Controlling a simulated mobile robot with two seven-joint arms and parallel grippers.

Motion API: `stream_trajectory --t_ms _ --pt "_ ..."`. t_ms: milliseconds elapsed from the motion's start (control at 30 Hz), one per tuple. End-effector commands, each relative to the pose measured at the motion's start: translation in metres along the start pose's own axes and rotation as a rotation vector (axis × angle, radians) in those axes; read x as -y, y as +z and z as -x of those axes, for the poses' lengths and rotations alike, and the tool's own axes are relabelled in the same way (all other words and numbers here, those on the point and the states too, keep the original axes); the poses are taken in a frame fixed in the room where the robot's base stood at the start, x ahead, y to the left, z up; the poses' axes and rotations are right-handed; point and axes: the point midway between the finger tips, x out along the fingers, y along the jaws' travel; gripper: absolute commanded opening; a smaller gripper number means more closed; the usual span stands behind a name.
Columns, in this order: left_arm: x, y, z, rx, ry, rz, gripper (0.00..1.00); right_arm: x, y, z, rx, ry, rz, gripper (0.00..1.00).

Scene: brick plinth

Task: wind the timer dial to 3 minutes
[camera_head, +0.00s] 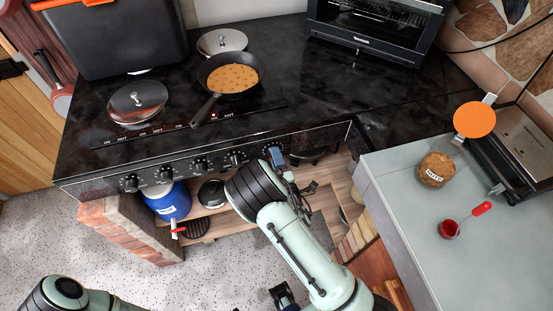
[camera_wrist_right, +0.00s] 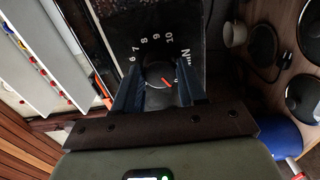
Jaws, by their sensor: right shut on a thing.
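The timer dial (camera_wrist_right: 158,72) shows in the right wrist view as a round knob on a dark panel with white numbers and a "MIN" mark. Its red pointer line slants down to the right, away from the visible 6 to 10. My right gripper (camera_head: 277,157) is at the right end of the stove's front and hides the dial in the head view. In the right wrist view its dark blue fingers (camera_wrist_right: 158,98) are shut on the dial's sides. A dark gripper-like part at the bottom edge may be my left gripper (camera_head: 284,296); its jaws are unclear.
The stove front (camera_head: 160,170) carries several knobs. Shelves below hold a blue container (camera_head: 168,200).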

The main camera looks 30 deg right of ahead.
Motion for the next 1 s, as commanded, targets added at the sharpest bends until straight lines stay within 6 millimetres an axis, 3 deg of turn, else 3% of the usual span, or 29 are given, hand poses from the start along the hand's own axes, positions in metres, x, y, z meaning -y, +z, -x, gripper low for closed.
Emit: stream_trajectory --t_ms 500,1000 --pt "0.013 0.002 -0.033 0.011 -0.004 0.004 0.43 0.002 0.001 0.0 0.002 0.005 -0.377 0.1" --pt "0.016 -0.018 -0.062 -0.046 0.008 -0.001 0.43 0.002 0.002 0.0 0.001 0.005 -0.85 0.1"
